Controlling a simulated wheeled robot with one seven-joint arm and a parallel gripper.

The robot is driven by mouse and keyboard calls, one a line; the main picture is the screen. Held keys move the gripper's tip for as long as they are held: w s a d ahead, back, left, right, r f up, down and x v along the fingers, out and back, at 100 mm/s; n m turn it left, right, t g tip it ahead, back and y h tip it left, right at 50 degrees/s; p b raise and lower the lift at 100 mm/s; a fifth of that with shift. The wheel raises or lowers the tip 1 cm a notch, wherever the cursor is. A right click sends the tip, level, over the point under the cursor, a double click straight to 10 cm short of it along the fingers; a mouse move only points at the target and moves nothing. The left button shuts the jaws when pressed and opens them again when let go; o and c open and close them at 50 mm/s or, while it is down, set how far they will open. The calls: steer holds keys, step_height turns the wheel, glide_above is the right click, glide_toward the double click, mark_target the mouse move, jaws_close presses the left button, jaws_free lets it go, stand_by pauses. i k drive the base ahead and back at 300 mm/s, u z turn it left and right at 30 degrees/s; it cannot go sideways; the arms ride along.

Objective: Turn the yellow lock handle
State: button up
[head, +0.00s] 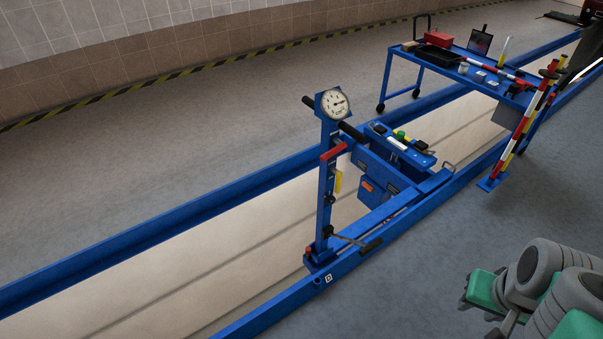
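A small yellow handle (338,181) hangs upright on the right side of the blue upright post (325,200) of the sliding jack. It sits below a red bar (333,152) on the same post. A round white dial gauge (335,103) tops the post, with black grips on either side. My grey and green arm is at the lower right, well apart from the jack. The end of my arm, with dark parts that look like my gripper (478,302), is small and partly hidden; I cannot tell if it is open.
The jack spans blue rails (150,240) beside a pale pit. A black-gripped lever (370,245) juts right from the post's foot. A blue cart (465,68) with tools stands behind, near red, white and yellow striped posts (520,130).

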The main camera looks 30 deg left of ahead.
mark_target(338, 173)
steer(key=u, duration=1.1)
steer(key=i, duration=1)
steer(key=u, duration=0.95)
